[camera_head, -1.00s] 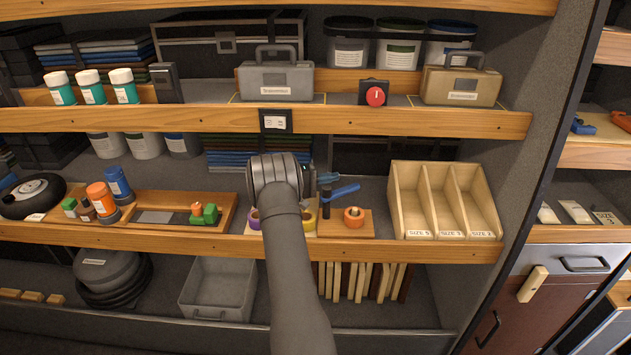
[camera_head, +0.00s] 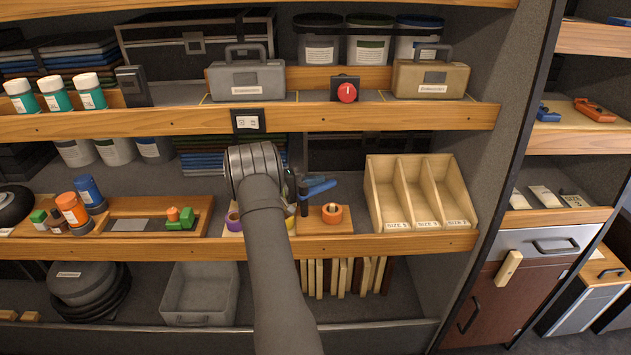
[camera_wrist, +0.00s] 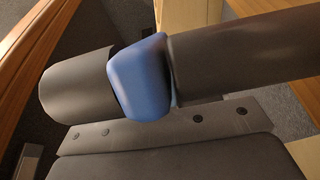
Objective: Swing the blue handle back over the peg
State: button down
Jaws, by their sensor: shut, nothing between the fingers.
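The blue handle (camera_head: 318,187) lies slanted on the middle shelf, just right of my arm's end, with its right end higher in the picture. An upright dark peg-like post (camera_head: 304,203) stands in front of its left part. In the wrist view a blue piece (camera_wrist: 140,78) fills the middle, between a short dark cylinder and a long dark tube; I cannot tell whether it is the handle. My gripper's grey plates (camera_wrist: 165,130) show below it. My gripper is shut and empty. In the head view my arm hides it, so contact with the handle cannot be told.
An orange ring (camera_head: 332,213) sits on a small wooden board right of the post. Purple (camera_head: 234,220) and yellow rings are partly behind my arm. A wooden three-bay rack (camera_head: 385,203) stands to the right. The upper shelf edge (camera_head: 370,117) runs above.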

aim_at(325, 185)
jog(key=shift+s+d+m+g, duration=0.15)
jog(key=shift+d+m+g, duration=0.1)
jog(key=shift+m+g, duration=0.4)
jog(key=shift+s+d+m+g, duration=0.4)
jog(key=shift+m+g, duration=0.4)
jog(key=shift+g, duration=0.6)
jog(key=shift+s+d+m+g, duration=0.4)
jog(key=shift+m+g, duration=0.45)
jog(key=shift+g, duration=0.5)
jog(key=shift+s+d+m+g, duration=0.3)
jog(key=shift+s+m+g, duration=0.35)
jog(key=shift+g, duration=0.75)
jog(key=shift+w, duration=0.1)
jog(key=shift+r, duration=0.1)
jog(key=shift+r, duration=0.4)
jog(key=s+d+r, duration=0.7)
jog(key=d+r, duration=0.2)
jog(key=r, duration=0.1)
jog(key=shift+d, duration=0.25)
